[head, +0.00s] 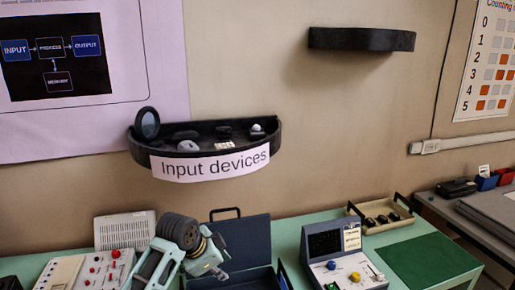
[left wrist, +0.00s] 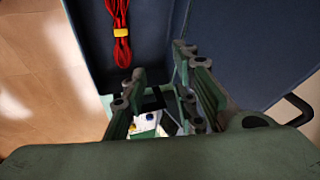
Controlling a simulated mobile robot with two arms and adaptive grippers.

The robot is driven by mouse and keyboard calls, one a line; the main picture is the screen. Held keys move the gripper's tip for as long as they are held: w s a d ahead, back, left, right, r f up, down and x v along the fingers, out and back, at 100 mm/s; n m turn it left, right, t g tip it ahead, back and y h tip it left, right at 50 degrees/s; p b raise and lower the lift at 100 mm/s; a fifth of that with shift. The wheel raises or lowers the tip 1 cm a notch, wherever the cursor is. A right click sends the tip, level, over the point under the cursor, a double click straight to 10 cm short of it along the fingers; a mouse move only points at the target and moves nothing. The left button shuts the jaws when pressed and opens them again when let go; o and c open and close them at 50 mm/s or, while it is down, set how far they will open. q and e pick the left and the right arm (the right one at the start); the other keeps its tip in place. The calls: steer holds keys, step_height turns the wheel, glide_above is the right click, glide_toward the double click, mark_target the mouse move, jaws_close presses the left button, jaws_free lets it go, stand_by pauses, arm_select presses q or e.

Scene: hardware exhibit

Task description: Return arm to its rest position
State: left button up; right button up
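My left arm rises at the bottom of the head view, with its dark round wrist and my left gripper (head: 212,262) in front of an open dark blue case (head: 243,240). In the left wrist view the two green fingers of my left gripper (left wrist: 160,78) stand apart with nothing held between them. Below them lies the same case (left wrist: 92,50), with a bundle of red cable (left wrist: 119,28) tied in yellow inside it. The case lid (left wrist: 245,50) is on the right. My right gripper is in neither view.
A half-round black shelf labelled "Input devices" (head: 210,165) hangs above my left arm. A blue-grey console (head: 345,275) and a shallow tray (head: 372,228) stand to the right on the green table. A cream panel with red knobs (head: 60,274) stands left.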

arm_select(q)
steer(key=s+a+f+n, duration=0.1)
steer(key=s+f+n, duration=0.1)
steer(key=s+f, duration=0.35)
steer(key=s+f+n, duration=0.2)
steer(key=s+f, duration=0.1)
steer(key=s, duration=0.6)
steer(key=s+a+f+n, duration=0.1)
steer(key=s+f+n, duration=0.1)
steer(key=s+f, duration=0.35)
steer(key=s+a+r+n+g+y, duration=0.1)
steer(key=s+a+n, duration=0.2)
steer(key=s, duration=0.6)
steer(key=s+a+r+n+y, duration=0.15)
steer(key=s+a, duration=0.25)
steer(key=s, duration=0.6)
step_height(320, 180, down, 27)
steer(key=g+b, duration=0.2)
steer(key=s+a+f+b, duration=0.1)
steer(key=s+a+f, duration=0.1)
steer(key=s+f, duration=1.6)
steer(key=shift+s+a+f+g+b, duration=0.2)
steer(key=shift+s+f+g+b, duration=0.15)
steer(key=shift+f, duration=0.25)
